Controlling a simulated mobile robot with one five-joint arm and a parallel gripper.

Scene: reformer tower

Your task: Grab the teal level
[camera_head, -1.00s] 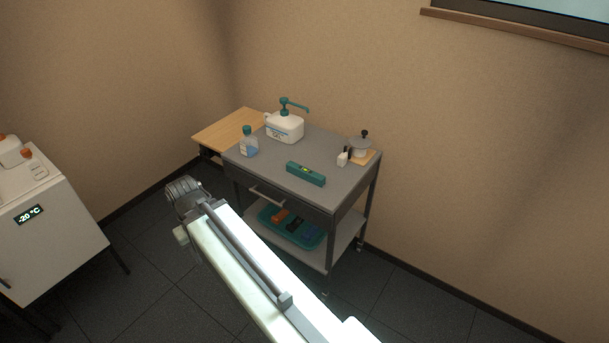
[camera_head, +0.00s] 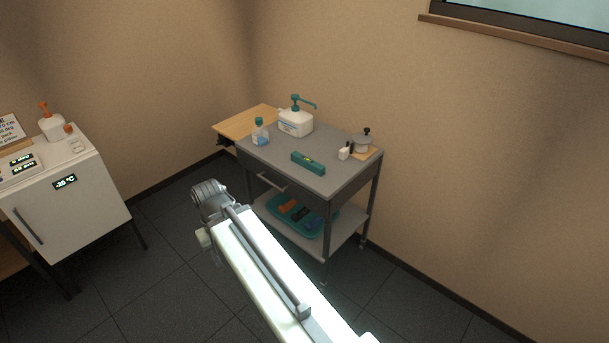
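The teal level (camera_head: 308,163) is a short bar with a small yellow-green vial in its top. It lies flat on the grey top of the trolley (camera_head: 335,180), near the front edge. My arm reaches up from the bottom of the view. Its end, with my gripper (camera_head: 209,193), is in front of the trolley and to the left of it, apart from the level. The fingers are too small and turned away to tell whether they are open or shut.
On the trolley stand a white pump bottle (camera_head: 296,122), a small blue-liquid bottle (camera_head: 260,132), a small white bottle (camera_head: 344,152) and a grey device (camera_head: 362,142). A wooden side leaf (camera_head: 247,122) extends left. A teal tray (camera_head: 290,220) sits on the lower shelf. A white fridge (camera_head: 75,200) stands left.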

